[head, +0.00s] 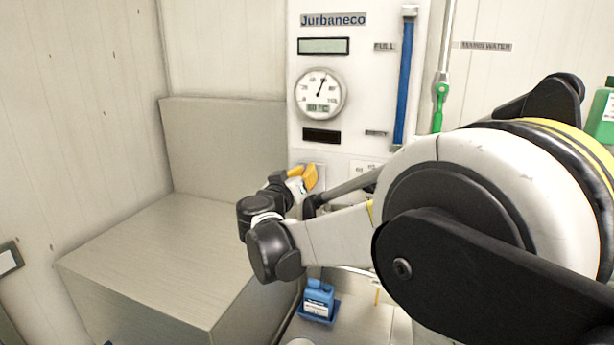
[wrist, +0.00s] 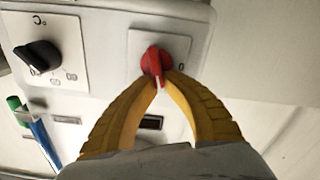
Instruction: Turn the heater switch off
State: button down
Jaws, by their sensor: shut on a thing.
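The heater switch is a red rotary knob (wrist: 153,60) on a pale square plate (wrist: 176,42), seen in the wrist view. A "0" mark shows on the plate beside the knob. My gripper (wrist: 158,80) has its yellow fingers closed on the red knob from both sides. In the head view my gripper (head: 311,178) reaches the lower part of the white control panel (head: 335,160). There the knob is hidden behind the fingers.
A black temperature knob (wrist: 38,56) sits beside the switch in the wrist view. The panel carries a round gauge (head: 319,94) and a blue level tube (head: 404,85). A green-handled valve (head: 439,95) is to the right.

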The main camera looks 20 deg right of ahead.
jog(key=n, duration=0.1)
jog(key=n+b, duration=0.1)
jog(key=n, duration=0.1)
jog(key=shift+w+a+f+n+b, duration=0.25)
jog(key=shift+f+n+b, duration=0.05)
jog(key=shift+n, duration=0.1)
jog(key=shift+w+a+f+n+b, duration=0.1)
jog(key=shift+f+n+b, duration=0.35)
jog(key=shift+n, duration=1.3)
jog(key=shift+w+a+f+n+b, duration=0.15)
jog(key=shift+n+b, duration=0.65)
jog(key=shift+n, duration=0.9)
jog(key=shift+w+a+f+n+b, duration=0.1)
jog(key=shift+f+n+b, duration=0.35)
jog(key=shift+n, duration=1.3)
jog(key=shift+r, duration=0.15)
jog(key=c, duration=1.5)
grip_release()
